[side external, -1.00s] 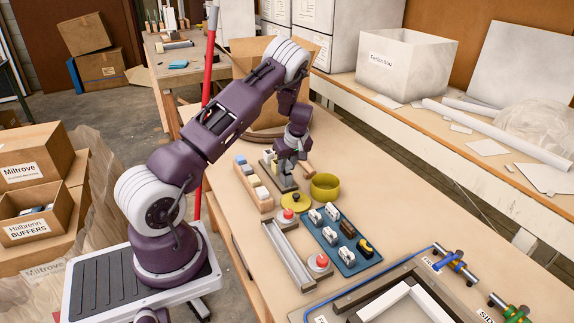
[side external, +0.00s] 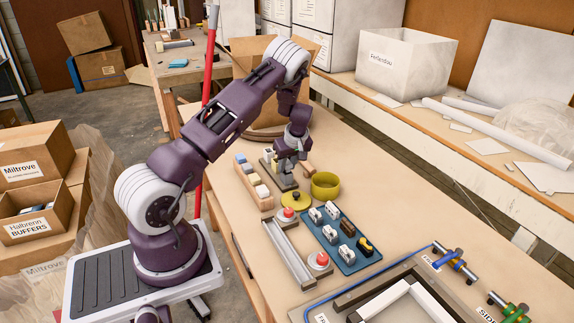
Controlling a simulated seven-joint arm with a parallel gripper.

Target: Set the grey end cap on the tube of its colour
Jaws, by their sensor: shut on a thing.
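My gripper (side external: 285,171) is low over a dark base plate (side external: 289,184) near the middle of the bench. It is shut on a small piece, apparently the grey end cap, which the fingers mostly hide. Small pale and yellow pieces (side external: 269,154) show at the far left end of the dark plate, beside the gripper. They are too small to tell which are tubes. I cannot tell whether the held piece touches anything below it.
A wooden block (side external: 264,202) with blue, tan and pale pieces stands just left. A yellow ring-shaped container (side external: 326,186) is close right.

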